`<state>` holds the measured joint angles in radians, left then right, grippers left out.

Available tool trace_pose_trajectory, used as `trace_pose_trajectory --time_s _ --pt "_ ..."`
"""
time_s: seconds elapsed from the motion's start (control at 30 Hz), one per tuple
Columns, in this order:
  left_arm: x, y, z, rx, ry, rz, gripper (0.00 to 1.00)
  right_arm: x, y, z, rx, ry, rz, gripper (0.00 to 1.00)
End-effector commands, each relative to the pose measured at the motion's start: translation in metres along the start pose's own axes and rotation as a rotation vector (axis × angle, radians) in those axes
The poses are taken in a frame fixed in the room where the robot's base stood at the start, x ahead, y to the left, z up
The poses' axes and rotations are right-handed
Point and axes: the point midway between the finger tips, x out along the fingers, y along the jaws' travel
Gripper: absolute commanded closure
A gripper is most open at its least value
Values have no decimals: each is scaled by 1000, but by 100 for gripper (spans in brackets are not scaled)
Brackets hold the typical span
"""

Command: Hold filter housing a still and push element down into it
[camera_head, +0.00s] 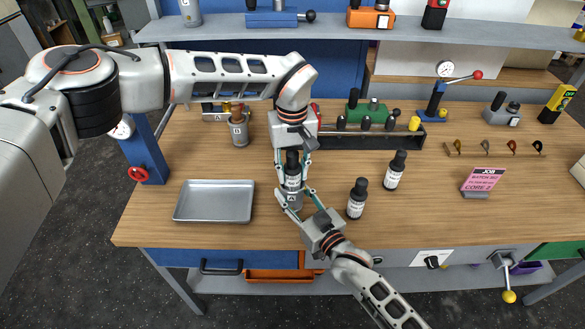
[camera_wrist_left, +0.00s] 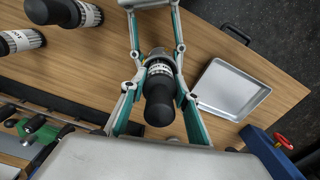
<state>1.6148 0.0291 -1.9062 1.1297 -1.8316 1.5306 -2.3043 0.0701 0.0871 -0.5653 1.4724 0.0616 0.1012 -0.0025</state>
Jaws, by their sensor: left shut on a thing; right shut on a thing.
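Filter housing a (camera_head: 292,199) is a grey cylinder marked A, upright on the wooden bench. The element (camera_head: 292,158), with a black top and a white label band, stands upright in line over it. How deep it sits in the housing is hidden by the fingers. My left gripper (camera_head: 292,172) reaches in from behind and is shut on the element. My right gripper (camera_head: 291,202) comes from the front right and is shut around the housing. In the left wrist view the element (camera_wrist_left: 159,100) is between the teal fingers, and the housing is mostly hidden below it.
Two more black-topped, labelled elements (camera_head: 357,198) (camera_head: 394,170) stand to the right. An empty metal tray (camera_head: 214,201) lies to the left. Another grey cylinder (camera_head: 239,131) stands behind the tray. A dark rack (camera_head: 365,137) lies behind. The bench front right is fairly clear.

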Motion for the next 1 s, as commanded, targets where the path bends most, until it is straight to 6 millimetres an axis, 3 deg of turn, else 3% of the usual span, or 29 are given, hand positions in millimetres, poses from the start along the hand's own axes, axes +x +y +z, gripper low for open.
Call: trace_pose_trajectory --time_s 0.7,0.73,0.8,1.0 --pt "16 0 0 0 0 0 93 0 0 0 0 0 0 85" --pt "16 0 0 0 0 1 64 0 0 0 0 0 0 85" --pt "16 0 0 0 0 0 50 0 0 0 0 1 0 85" --pt "16 0 0 0 0 0 50 0 0 0 0 1 0 85"
